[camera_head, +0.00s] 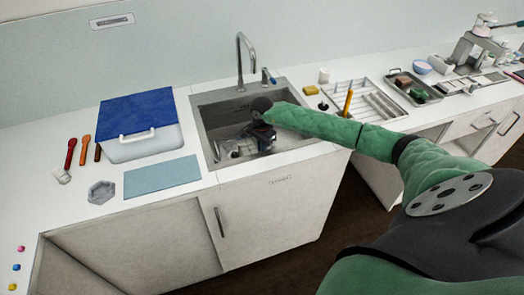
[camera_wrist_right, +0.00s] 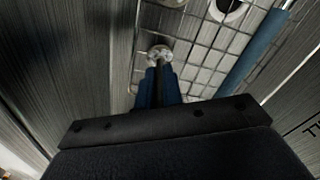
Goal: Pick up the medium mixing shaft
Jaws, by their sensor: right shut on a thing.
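My right gripper (camera_head: 262,138) reaches down into the sink. In the right wrist view its blue fingers (camera_wrist_right: 159,88) are shut on a thin shaft with a round metal end (camera_wrist_right: 160,53). I take this for the mixing shaft, but its size cannot be judged here. Most of the shaft is hidden by the fingers and the gripper body. It is over a wire rack (camera_wrist_right: 205,50) in the sink, and I cannot tell whether they touch. My left gripper is not in view.
The sink (camera_head: 204,125) has steep walls around my gripper and a tall tap (camera_head: 240,55) behind it. A blue-lidded box (camera_head: 140,110) and a blue mat (camera_head: 162,176) are on the left. A rack with rods (camera_head: 340,108) and a tray (camera_head: 425,98) stand on the right.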

